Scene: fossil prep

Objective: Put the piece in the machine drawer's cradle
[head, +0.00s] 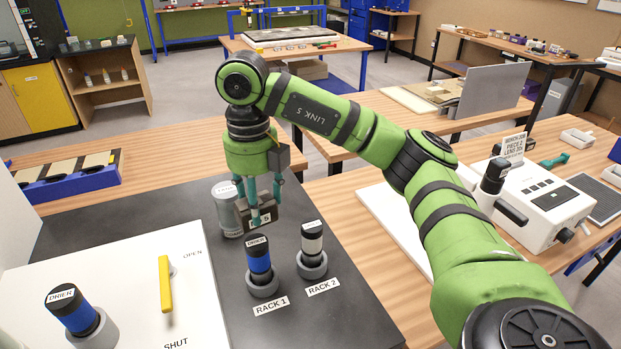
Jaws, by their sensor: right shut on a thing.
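My right gripper (257,193), at the end of the green arm, points down and is shut on a dark grey block, the piece (265,211), which has a white label only partly readable. The piece is above the dark bench top, beside a grey-white canister (226,207) and behind the rack bottles. Whether it touches the bench or canister cannot be told. A white machine (545,205) with buttons and a dark screen stands on the wooden table at right, with a sign card behind it. No open drawer or cradle can be made out. My left gripper is not in view.
A blue bottle (259,260) in RACK 1 and a white, black-capped bottle (311,246) in RACK 2 stand in front of the piece. A white panel (150,255) bears a yellow handle (165,283) and a DRIER bottle (75,312). The dark bench's right front is clear.

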